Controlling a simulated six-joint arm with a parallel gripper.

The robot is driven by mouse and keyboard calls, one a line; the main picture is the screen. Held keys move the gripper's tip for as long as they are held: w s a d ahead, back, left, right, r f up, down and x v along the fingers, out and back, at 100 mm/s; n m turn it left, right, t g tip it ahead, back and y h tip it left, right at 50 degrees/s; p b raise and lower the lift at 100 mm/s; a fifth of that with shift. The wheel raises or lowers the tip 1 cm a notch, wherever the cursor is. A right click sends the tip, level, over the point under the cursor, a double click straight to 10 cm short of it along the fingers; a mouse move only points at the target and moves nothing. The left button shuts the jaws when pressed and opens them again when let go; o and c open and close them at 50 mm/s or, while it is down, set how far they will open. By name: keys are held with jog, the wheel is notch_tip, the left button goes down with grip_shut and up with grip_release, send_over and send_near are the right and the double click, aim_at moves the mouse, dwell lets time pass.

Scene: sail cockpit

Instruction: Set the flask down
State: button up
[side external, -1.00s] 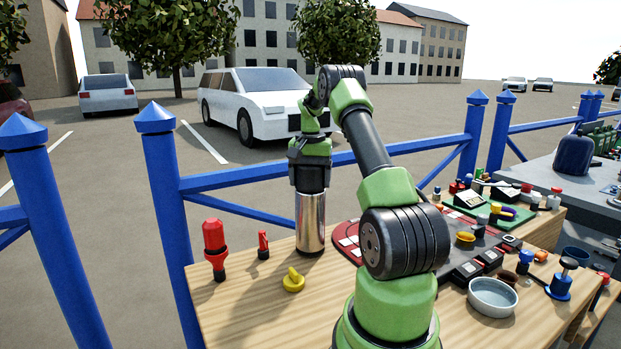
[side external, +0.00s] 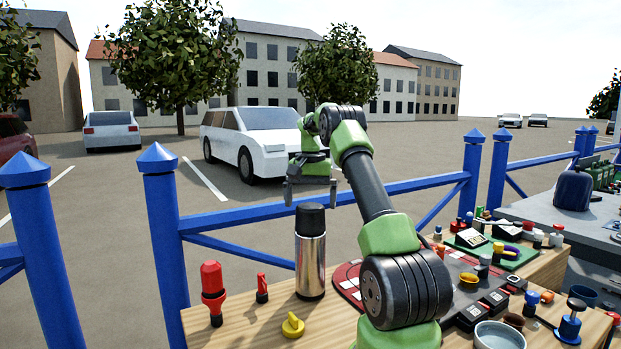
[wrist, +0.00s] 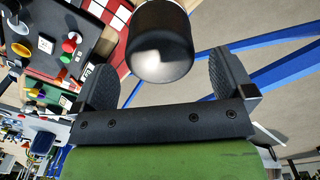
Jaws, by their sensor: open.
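The flask (side external: 310,262) is a tall shiny steel cylinder with a black cap. It stands upright on the wooden table (side external: 255,325), next to the left edge of the red and dark mat (side external: 347,283). My gripper (side external: 311,198) is open above the flask, with its fingers pointing down and apart from the cap in the side view. In the wrist view the black cap (wrist: 160,45) lies ahead between my two spread fingers (wrist: 165,82).
A red flashlight-like item (side external: 212,288), a small red item (side external: 262,287) and a yellow knob-like piece (side external: 293,325) stand left of and in front of the flask. A metal bowl (side external: 498,336) and several small items crowd the right. A blue railing (side external: 250,215) runs behind.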

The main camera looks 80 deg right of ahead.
notch_tip(320, 180, up, 6)
jog(key=shift+r, duration=0.4)
jog(key=shift+w+a+r, duration=0.2)
jog(key=shift+a+r, duration=0.05)
jog(key=w+a+r+n+t+h, duration=0.1)
jog(key=w+a+r+n, duration=0.25)
jog(key=a, duration=0.75)
jog(key=w+a+r+n+t, duration=0.2)
jog(key=a+r+n, duration=0.2)
jog(key=a, duration=0.6)
jog(key=s+a+f+n+t+y, duration=0.1)
jog(key=s+a+f+n+t, duration=0.1)
jog(key=s+a, duration=0.3)
jog(key=s+a+f+n+t+y, duration=0.2)
jog(key=s+a, duration=0.4)
jog(key=a, duration=0.6)
notch_tip(320, 180, down, 3)
jog(key=shift+s+r+n, duration=0.1)
jog(key=shift+s+n, duration=0.1)
jog(key=shift+n, duration=0.45)
